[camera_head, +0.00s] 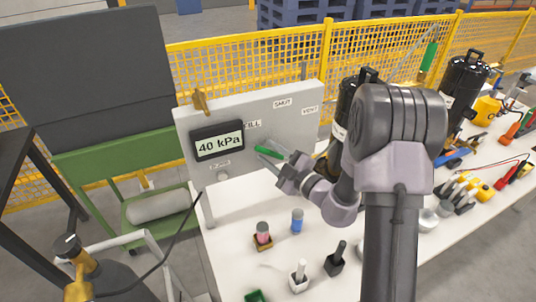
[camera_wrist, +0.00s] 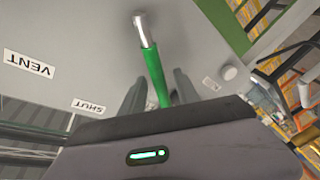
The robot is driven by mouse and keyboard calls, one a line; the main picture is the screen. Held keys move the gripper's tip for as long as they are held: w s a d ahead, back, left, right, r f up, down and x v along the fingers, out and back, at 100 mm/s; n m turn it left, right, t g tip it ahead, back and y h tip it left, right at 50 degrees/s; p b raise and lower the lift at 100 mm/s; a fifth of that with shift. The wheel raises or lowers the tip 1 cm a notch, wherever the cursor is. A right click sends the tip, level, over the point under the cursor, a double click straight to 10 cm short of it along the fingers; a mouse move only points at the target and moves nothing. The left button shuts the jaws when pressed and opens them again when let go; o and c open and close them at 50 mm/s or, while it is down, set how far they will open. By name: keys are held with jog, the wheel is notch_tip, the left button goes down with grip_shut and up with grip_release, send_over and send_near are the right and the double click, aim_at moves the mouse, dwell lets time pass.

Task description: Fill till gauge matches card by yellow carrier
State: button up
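The gauge (camera_head: 218,141) on the grey panel (camera_head: 300,98) reads 40 kPa. The panel carries labels FILL (camera_head: 253,124), SHUT (camera_head: 282,103) and VENT (camera_head: 310,110). A lever with a green grip (camera_head: 268,152) sticks out below FILL; in the wrist view its green grip (camera_wrist: 156,78) runs from a metal stem (camera_wrist: 140,30). My gripper (camera_head: 284,170) is at the lever. In the wrist view its two fingers (camera_wrist: 160,88) stand either side of the grip, with gaps showing. I cannot make out a card or clearly identify the yellow carrier.
On the white table stand a pink cylinder (camera_head: 263,229) in a yellowish holder, a blue cylinder (camera_head: 297,221) and small black-handled items (camera_head: 336,262). A yellow fence (camera_head: 240,60) runs behind.

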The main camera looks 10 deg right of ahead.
jog(key=shift+w+a, duration=0.2)
jog(key=shift+w, duration=0.15)
grip_shut()
dwell(1.2)
